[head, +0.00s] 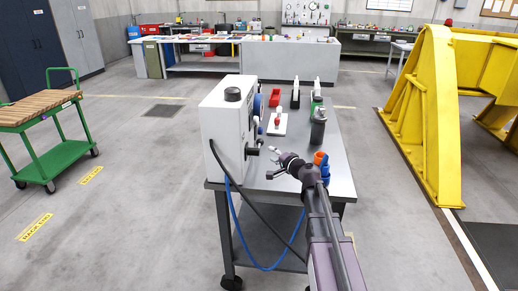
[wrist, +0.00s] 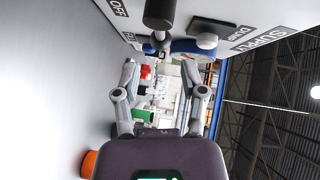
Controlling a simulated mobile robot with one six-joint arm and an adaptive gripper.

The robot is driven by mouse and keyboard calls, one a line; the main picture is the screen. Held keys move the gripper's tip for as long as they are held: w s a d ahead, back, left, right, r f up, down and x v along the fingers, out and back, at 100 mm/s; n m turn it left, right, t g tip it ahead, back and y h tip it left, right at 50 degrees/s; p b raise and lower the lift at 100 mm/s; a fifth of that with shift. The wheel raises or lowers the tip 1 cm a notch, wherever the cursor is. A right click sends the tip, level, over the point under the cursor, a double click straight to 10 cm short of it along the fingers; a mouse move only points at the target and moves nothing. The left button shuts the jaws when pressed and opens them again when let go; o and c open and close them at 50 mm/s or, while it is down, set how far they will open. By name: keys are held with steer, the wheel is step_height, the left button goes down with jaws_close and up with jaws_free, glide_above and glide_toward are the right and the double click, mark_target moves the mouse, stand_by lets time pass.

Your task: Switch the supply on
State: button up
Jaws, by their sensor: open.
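The white supply box (head: 226,118) stands on the near left of a grey cart. A black handle (head: 253,149) sticks out of its right face, and my gripper (head: 272,162) is just to the right of it, apart from it. In the wrist view the dark, round-ended handle (wrist: 159,14) is at the top, beyond the fingertips. An OFF label (wrist: 118,8) is left of it and a SUPPLY label (wrist: 268,38) is right of it. My gripper's two fingers (wrist: 160,74) are spread with nothing between them. The handle's exact setting is hard to tell.
A dark canister (head: 318,127) and red and white items stand on the cart top (head: 338,170). A blue hose (head: 240,235) hangs in front. A yellow frame (head: 425,110) stands right.

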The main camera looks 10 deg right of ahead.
mark_target(259, 145)
steer(key=b+x, duration=0.1)
steer(key=x, duration=0.8)
jaws_close()
